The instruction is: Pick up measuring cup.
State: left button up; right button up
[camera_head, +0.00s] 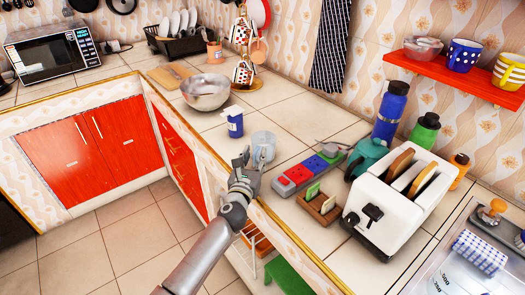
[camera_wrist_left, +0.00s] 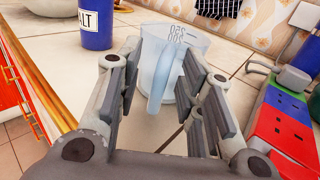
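A clear measuring cup (camera_head: 264,146) stands on the tiled counter near its front edge. In the left wrist view the measuring cup (camera_wrist_left: 176,62) has dark markings, and its handle faces me. My left gripper (camera_head: 243,163) is just in front of the cup, at the counter edge. In the left wrist view my left gripper (camera_wrist_left: 168,95) is open, with its fingers on either side of the handle. I cannot tell whether the fingers touch the cup. My right gripper is in neither view.
A blue salt container (camera_head: 235,122) stands just left of the cup, with a metal bowl (camera_head: 206,92) behind it. A red and blue power strip (camera_head: 303,173), a small wooden holder (camera_head: 319,207) and a white toaster (camera_head: 376,221) are to the right.

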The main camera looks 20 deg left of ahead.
pick_arm(q)
jog(key=shift+w, duration=0.1)
grip_shut()
jog(key=shift+r, duration=0.25)
dwell(0.4)
